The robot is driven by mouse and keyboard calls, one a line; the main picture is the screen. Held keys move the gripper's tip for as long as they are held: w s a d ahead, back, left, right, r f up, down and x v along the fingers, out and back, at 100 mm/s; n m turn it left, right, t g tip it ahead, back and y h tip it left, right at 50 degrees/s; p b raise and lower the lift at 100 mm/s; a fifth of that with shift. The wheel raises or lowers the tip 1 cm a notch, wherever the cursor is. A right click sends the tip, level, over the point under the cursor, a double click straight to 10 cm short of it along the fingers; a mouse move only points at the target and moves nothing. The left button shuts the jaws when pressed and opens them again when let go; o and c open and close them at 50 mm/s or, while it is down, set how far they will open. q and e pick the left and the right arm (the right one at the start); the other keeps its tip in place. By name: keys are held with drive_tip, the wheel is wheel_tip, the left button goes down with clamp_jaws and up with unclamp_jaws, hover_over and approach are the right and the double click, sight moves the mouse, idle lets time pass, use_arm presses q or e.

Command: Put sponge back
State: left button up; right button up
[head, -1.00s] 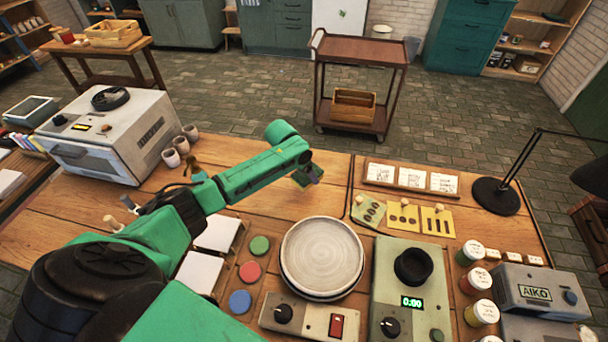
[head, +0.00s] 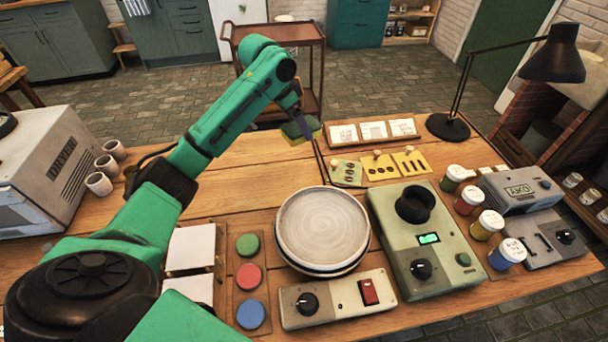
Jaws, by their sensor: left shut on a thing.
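The sponge (head: 291,132), dark green with a yellowish side, is at the end of my left arm in the head view. My left gripper (head: 302,119) is shut on it and holds it above the far part of the wooden table, left of the stencil cards. The gripper partly covers the sponge, and its height over the table is hard to tell. My right gripper is not in view.
A pale plate (head: 322,229) sits on the turntable unit (head: 338,298). Red, green and blue round pads (head: 248,277) lie left of it. Stencil cards (head: 381,169), paint jars (head: 487,224) and a black lamp (head: 448,126) stand right. The table's left middle is clear.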

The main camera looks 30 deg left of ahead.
use_arm(q)
wheel_tip(320, 180, down, 15)
drive_tip(key=shift+a, duration=0.1)
drive_tip(key=shift+f, duration=0.4)
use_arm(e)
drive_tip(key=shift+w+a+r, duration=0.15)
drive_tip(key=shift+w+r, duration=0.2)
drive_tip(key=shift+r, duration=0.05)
use_arm(q)
drive_tip(key=o, duration=0.8)
drive_tip(key=shift+f, duration=0.1)
drive_tip(key=shift+o, duration=1.2)
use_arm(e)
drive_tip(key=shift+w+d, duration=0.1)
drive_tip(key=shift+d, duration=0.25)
use_arm(q)
drive_tip(key=v, duration=1.2)
drive_tip(key=shift+p, duration=0.3)
